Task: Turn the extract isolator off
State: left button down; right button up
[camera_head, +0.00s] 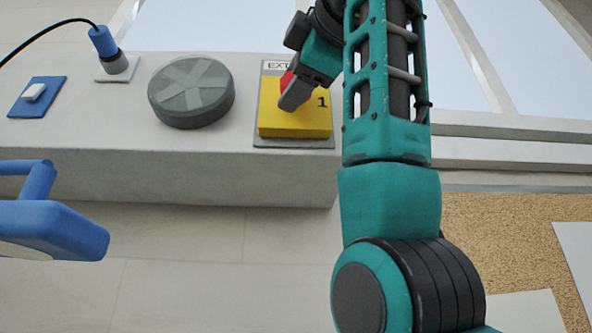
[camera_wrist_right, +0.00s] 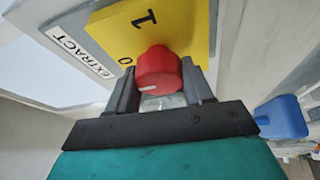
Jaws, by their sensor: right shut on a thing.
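The extract isolator is a yellow plate (camera_head: 290,124) marked 1, on a grey backing on the pale ledge. Its label, partly covered by my arm in the head view, reads EXTRACT in the right wrist view (camera_wrist_right: 82,52). There the yellow plate (camera_wrist_right: 185,22) shows a 1 and a 0. My right gripper (camera_head: 292,96) is at the isolator. In the right wrist view its fingers (camera_wrist_right: 160,88) are shut on the red knob (camera_wrist_right: 157,68), one on each side. A white mark shows on the knob; I cannot tell which number it points to. My left gripper is not in view.
A round grey ribbed knob (camera_head: 191,92) sits left of the isolator. Further left are a blue plug (camera_head: 103,42) with a black cable and a blue plate with a white switch (camera_head: 35,92). A blue object (camera_head: 52,230) stands in front of the ledge.

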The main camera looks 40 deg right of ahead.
jog(key=shift+r, duration=0.1)
jog(key=o, duration=1)
jog(key=s+a+f+b, duration=0.1)
jog(key=s+a+b, duration=0.1)
jog(key=s, duration=1)
jog(key=shift+s+f+b, duration=0.25)
jog(key=shift+s+b, duration=0.1)
jog(key=shift+b, duration=0.4)
